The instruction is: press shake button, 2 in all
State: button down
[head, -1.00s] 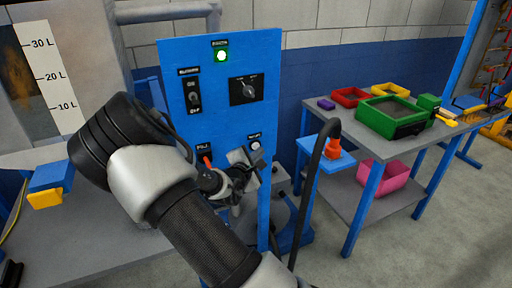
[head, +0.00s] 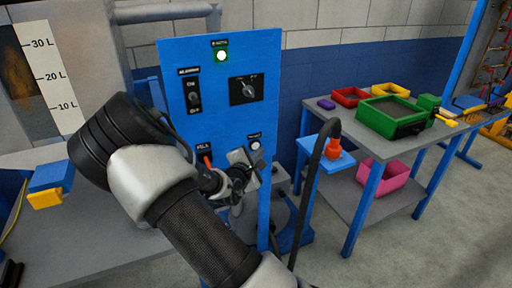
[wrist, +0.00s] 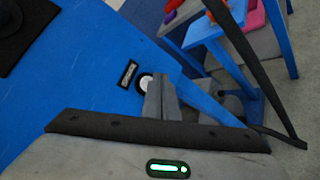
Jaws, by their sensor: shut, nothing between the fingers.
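The blue panel (head: 217,125) stands upright in front of me. A round white button (head: 255,145) sits at its lower right under a small black label, and I take it as the shake button. My gripper (head: 247,164) is just below and left of it in the head view. In the wrist view the white button (wrist: 146,84) shows right at the tips of my shut, empty gripper (wrist: 160,88), partly hidden by them. I cannot tell whether the fingertips touch it.
The panel also has a lit green lamp (head: 221,56), a black switch (head: 193,95), a rotary knob (head: 248,88) and a red lever (head: 207,161). A black hose (head: 312,190) hangs right of the panel. A table with a green tray (head: 365,115) stands further right.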

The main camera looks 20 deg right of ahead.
jog(key=shift+w, duration=0.1)
dwell(0.6)
jog(key=shift+w, duration=0.35)
jog(key=shift+w+p, duration=0.4)
dwell(0.6)
jog(key=shift+s, duration=0.15)
jog(key=shift+s+p, duration=0.3)
jog(key=shift+s, duration=0.4)
jog(key=shift+s+p, duration=0.55)
jog(key=shift+s, duration=1.95)
